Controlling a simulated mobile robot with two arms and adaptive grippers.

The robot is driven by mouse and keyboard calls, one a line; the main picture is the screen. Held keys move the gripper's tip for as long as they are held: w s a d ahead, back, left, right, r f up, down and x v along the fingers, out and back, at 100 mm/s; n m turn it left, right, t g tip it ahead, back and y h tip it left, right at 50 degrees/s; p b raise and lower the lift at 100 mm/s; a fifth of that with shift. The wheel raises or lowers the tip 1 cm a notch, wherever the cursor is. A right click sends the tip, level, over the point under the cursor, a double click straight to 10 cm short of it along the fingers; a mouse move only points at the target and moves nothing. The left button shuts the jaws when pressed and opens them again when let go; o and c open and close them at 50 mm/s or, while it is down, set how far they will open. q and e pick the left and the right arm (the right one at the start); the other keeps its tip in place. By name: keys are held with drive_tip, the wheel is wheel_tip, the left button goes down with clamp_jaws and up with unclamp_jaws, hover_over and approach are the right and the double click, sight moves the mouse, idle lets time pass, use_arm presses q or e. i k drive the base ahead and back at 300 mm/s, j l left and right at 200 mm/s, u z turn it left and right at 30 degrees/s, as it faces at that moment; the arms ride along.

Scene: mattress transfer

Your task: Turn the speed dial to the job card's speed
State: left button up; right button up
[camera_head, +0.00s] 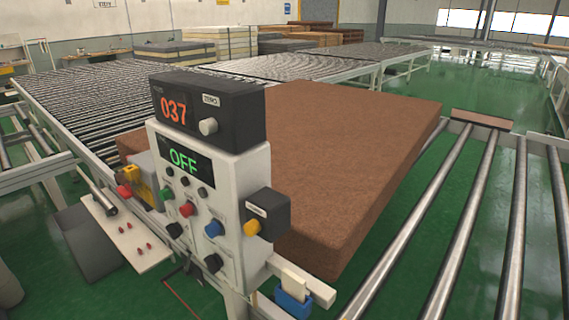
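A white control panel (236,187) stands in the centre foreground. Its dark screen reads OFF (183,159) in green. A black box (236,105) on top shows 037 in orange digits and has a pale round knob (208,126). Several small black knobs sit on the panel face, one of them low down (213,262); I cannot tell which control is the speed dial. A blue holder (293,303) with a pale card-like piece (294,279) is at the panel's lower right; no writing is readable. Neither of my grippers is in view.
A large brown mattress block (360,150) lies behind the panel. Roller conveyors (470,210) run at right and also behind at left. A side box with a yellow button (252,227) juts from the panel. Stacked mattresses (220,42) stand at the back.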

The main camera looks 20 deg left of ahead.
sight(175, 230)
drive_tip(key=u, duration=1.4)
